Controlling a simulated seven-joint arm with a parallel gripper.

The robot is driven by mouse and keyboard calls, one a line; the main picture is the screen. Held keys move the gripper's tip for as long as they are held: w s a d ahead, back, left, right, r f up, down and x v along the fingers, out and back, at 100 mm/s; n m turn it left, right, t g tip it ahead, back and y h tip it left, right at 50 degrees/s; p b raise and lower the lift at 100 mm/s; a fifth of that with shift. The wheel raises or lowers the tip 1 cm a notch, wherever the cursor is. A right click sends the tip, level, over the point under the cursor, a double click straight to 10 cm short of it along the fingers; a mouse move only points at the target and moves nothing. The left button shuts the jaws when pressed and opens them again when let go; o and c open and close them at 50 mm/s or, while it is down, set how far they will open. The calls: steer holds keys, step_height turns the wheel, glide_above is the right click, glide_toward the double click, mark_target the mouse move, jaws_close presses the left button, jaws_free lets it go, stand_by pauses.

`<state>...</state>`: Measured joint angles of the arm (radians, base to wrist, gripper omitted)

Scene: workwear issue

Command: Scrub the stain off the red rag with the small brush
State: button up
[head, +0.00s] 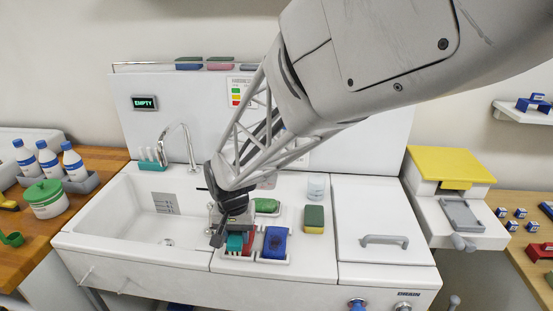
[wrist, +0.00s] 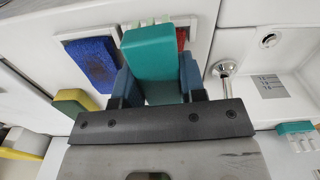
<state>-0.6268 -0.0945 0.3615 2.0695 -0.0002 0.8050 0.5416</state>
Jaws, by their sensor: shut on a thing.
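My gripper (wrist: 152,95) is shut on a small teal brush (wrist: 150,50), with pale bristles showing at its far end in the wrist view. In the head view the brush (head: 235,242) is under my gripper (head: 230,230), over the left part of a white tray (head: 262,260). The red rag (head: 249,242) lies in the tray just right of the brush, mostly hidden. In the wrist view only a strip of the red rag (wrist: 181,38) shows behind the brush. I cannot see a stain on it, nor tell whether the bristles touch it.
A blue cloth (head: 276,242) lies in the tray beside the red rag. A green item (head: 266,205) is behind, and a yellow-green sponge (head: 314,219) stands right. The sink basin (head: 150,215) with its tap (head: 190,145) is left. Other teal brushes (head: 152,160) stand behind the basin.

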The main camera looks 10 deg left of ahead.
mark_target(240, 233)
steer(key=shift+f, duration=0.5)
steer(key=shift+w+f, duration=0.35)
steer(key=shift+f, duration=0.3)
steer(key=shift+c, duration=0.3)
steer(key=shift+w+f, duration=0.1)
steer(key=shift+w, duration=0.65)
steer(key=shift+w+f, duration=0.1)
steer(key=shift+w, duration=0.3)
steer(key=shift+w+r, duration=0.2)
steer(key=shift+w, duration=1.3)
steer(key=shift+w+f, duration=0.15)
steer(key=shift+w, duration=1.4)
steer(key=shift+s, duration=4.35)
steer(key=shift+s+r, duration=0.2)
steer(key=shift+r, duration=3.95)
steer(key=shift+d, duration=0.1)
